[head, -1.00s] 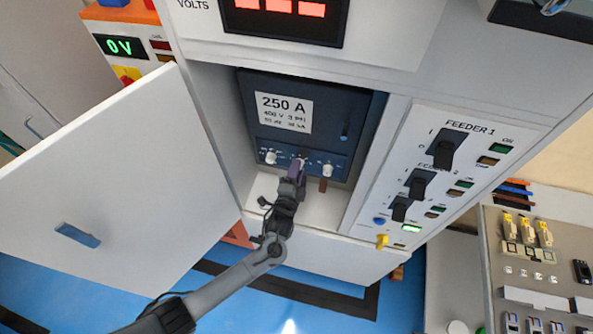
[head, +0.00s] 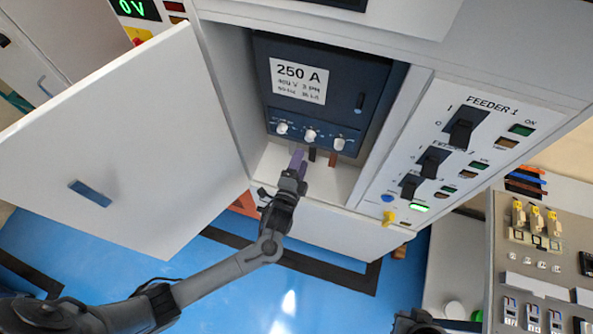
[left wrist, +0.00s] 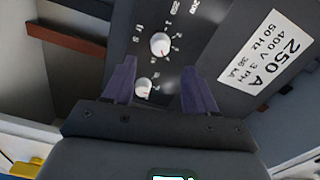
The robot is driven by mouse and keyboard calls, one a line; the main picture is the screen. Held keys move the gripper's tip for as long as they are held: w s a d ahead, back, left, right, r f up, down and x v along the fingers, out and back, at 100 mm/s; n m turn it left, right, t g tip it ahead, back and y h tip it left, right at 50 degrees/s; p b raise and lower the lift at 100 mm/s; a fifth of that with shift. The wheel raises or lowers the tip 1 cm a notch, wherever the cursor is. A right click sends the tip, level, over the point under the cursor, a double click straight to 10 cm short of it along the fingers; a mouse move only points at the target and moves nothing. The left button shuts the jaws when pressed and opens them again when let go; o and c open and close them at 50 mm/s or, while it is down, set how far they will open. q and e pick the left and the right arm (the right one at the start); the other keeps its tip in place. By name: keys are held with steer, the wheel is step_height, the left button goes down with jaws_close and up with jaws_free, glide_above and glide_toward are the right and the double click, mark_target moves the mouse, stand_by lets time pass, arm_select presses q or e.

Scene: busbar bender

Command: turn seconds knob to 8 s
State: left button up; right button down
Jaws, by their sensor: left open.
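The breaker panel (head: 335,75) is dark blue with a white 250 A label and a row of three white knobs: left (head: 282,128), middle (head: 310,136) and right (head: 338,144). Their small lettering is too blurred in the head view to tell which is the seconds knob. My left gripper (head: 298,158), with purple fingers, is in front of and below the row, empty. In the left wrist view it is open (left wrist: 160,90); one knob (left wrist: 143,89) shows between the fingers, apart from them, and another knob (left wrist: 160,44) lies beyond. My right gripper is not clearly visible.
The open white door (head: 110,140) stands left of the cabinet. The feeder panel (head: 440,150) with black switches is on the right. Brown (head: 333,158) and dark bars stand below the knobs. A grey board (head: 545,275) with terminals is far right.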

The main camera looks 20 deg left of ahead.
arm_select(q)
steer(key=shift+s+d, duration=0.15)
steer(key=shift+s, duration=1.45)
steer(key=shift+s, duration=0.1)
